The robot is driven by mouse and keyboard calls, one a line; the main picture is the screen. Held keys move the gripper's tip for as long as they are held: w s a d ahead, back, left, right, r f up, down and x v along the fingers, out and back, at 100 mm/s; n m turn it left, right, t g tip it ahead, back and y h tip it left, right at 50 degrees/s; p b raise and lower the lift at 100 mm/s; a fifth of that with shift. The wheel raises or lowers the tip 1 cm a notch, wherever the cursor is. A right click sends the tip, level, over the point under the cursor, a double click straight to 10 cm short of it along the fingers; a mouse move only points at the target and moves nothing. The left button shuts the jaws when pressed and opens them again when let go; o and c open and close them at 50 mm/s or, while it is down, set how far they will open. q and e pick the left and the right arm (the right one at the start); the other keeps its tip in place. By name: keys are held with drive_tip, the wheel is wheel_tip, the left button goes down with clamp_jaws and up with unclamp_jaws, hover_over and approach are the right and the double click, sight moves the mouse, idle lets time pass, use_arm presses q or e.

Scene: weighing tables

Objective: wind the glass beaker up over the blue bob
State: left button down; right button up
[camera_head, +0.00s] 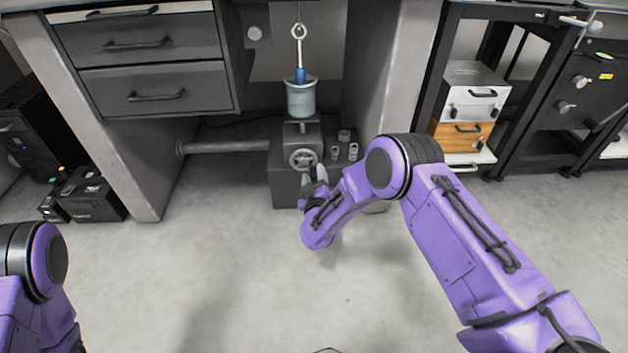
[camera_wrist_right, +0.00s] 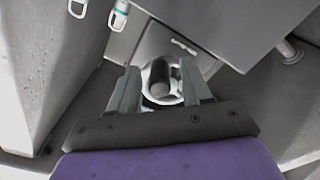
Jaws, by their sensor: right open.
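The glass beaker (camera_head: 301,101) stands upright on a small platform above a grey jack block (camera_head: 285,188). The blue bob (camera_head: 300,76) hangs from a ring hook (camera_head: 298,32), and its lower end meets the beaker's mouth; how deep it sits I cannot tell. A handwheel (camera_head: 302,159) is on the block's front. My right gripper (camera_head: 313,178) is at the wheel's lower right.
Small glass-like items (camera_head: 344,150) stand beside the block on its right. A desk with drawers (camera_head: 150,85) is at left, and a grey pillar (camera_head: 385,90) at right. A horizontal bar (camera_head: 225,147) runs left of the block. The floor in front is clear.

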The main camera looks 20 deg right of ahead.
clamp_jaws()
use_arm(q)
drive_tip(key=shift+r, duration=0.1)
use_arm(e)
drive_tip(key=shift+a, duration=0.1)
